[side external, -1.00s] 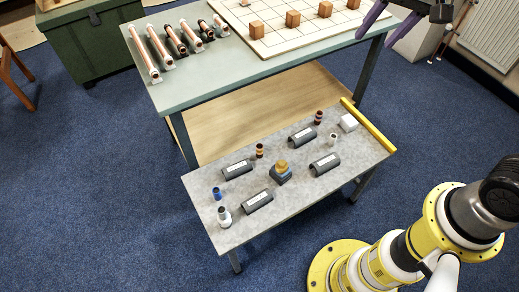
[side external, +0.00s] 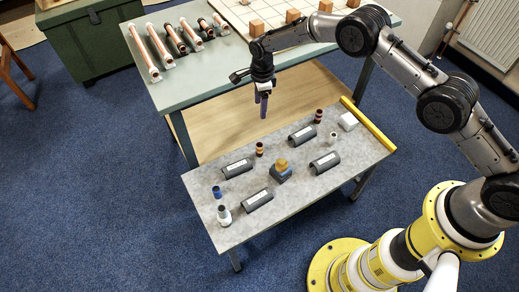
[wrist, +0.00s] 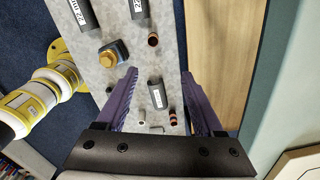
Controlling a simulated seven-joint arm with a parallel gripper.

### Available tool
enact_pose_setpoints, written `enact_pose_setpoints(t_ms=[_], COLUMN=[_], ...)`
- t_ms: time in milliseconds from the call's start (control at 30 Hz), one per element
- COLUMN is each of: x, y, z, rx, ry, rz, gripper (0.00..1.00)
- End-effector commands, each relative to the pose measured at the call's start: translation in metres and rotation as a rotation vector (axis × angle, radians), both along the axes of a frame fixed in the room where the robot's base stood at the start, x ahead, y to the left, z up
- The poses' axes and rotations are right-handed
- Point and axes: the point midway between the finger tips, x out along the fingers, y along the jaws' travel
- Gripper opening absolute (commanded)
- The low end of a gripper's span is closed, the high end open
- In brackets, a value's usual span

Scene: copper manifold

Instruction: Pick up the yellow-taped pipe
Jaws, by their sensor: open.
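A short copper-brown pipe with a yellow-orange band (side external: 259,149) stands upright near the far edge of the grey-topped table (side external: 228,238). In the wrist view it appears to be the copper piece (wrist: 153,40) above the finger gap, its band hard to make out. My gripper (side external: 261,104) hangs fingers-down, above and behind this pipe, apart from it. In the wrist view its purple fingers (wrist: 159,76) are spread and empty, with a dark labelled half-round holder (wrist: 157,95) showing far below between them.
A brass-topped blue block (side external: 281,172) sits mid-table among several dark holders. Other short pipes stand nearby: blue-banded (side external: 217,192), white (side external: 224,215), dark red (side external: 318,117) and pale (side external: 333,138). A white box (side external: 348,121) and yellow bar (side external: 368,125) are at the right end.

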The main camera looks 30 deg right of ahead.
Motion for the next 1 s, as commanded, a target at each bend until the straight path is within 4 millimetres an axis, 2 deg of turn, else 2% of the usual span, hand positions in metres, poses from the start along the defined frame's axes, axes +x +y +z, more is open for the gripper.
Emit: enact_pose_setpoints(t_ms=[33,100,200,367,700,1000], x=[-0.001,-0.002,-0.004,-0.006,-0.006,-0.006], y=[0.005,0.008,0.011,0.012,0.012,0.012], z=[-0.023,-0.044,-0.062,-0.08,-0.139,-0.159], rx=[-0.002,-0.004,-0.005,-0.007,-0.007,-0.006], ry=[0.015,0.025,0.033,0.039,0.038,0.037], rz=[-0.04,-0.091,-0.139,-0.163,-0.161,-0.16], gripper=[0.69,0.69,0.69,0.69,0.69,0.69])
